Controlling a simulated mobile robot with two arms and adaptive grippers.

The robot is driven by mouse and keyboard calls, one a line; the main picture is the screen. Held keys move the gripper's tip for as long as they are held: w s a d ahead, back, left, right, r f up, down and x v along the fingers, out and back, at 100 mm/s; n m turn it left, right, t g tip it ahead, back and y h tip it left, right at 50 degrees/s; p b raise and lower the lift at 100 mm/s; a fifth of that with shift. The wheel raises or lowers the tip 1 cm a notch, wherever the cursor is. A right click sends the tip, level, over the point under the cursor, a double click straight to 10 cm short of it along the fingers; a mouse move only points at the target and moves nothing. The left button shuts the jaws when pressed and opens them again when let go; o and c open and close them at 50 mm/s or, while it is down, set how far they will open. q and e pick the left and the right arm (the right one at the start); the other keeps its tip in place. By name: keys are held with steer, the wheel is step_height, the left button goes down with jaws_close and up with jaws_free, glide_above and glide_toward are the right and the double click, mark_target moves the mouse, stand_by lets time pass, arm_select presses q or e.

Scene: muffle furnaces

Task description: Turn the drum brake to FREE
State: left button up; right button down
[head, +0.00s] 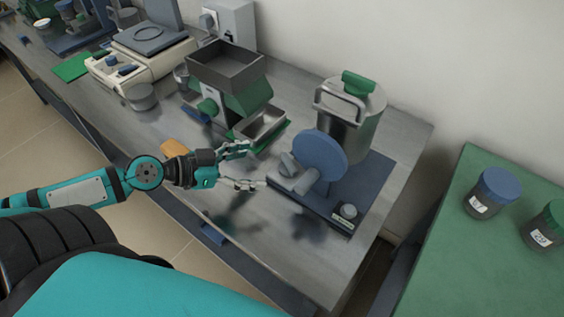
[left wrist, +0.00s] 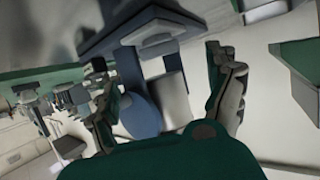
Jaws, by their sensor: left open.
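The drum unit stands on a blue base plate (head: 375,185) at the right of the bench. It has a steel drum (head: 355,140) with a handle and green cap, a blue disc (head: 322,160) and light grey fittings (head: 292,178) in front. A small grey knob (head: 349,211) sits by a label at the near corner; I cannot read its setting or tell which part is the brake. My left gripper (head: 254,168) is open and empty, just left of the grey fittings, apart from them.
A green and grey hopper machine (head: 228,80) with a metal tray (head: 262,124) stands behind the gripper. A balance (head: 145,50) is farther left. A green table (head: 490,260) with dark jars (head: 493,193) is at right. Bare bench lies in front of the gripper.

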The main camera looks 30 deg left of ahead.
mark_target(286, 164)
arm_select(q)
steer(key=shift+p+x, duration=0.45)
steer(key=shift+x, duration=0.45)
steer(key=p+x, duration=0.2)
steer(key=x, duration=0.3)
steer(key=shift+w+d, duration=0.25)
steer(key=shift+w, duration=0.05)
steer(key=shift+w+d+f+p, duration=0.35)
steer(key=shift+w+d+f, duration=0.05)
steer(key=shift+w, duration=0.05)
steer(key=shift+c, duration=0.3)
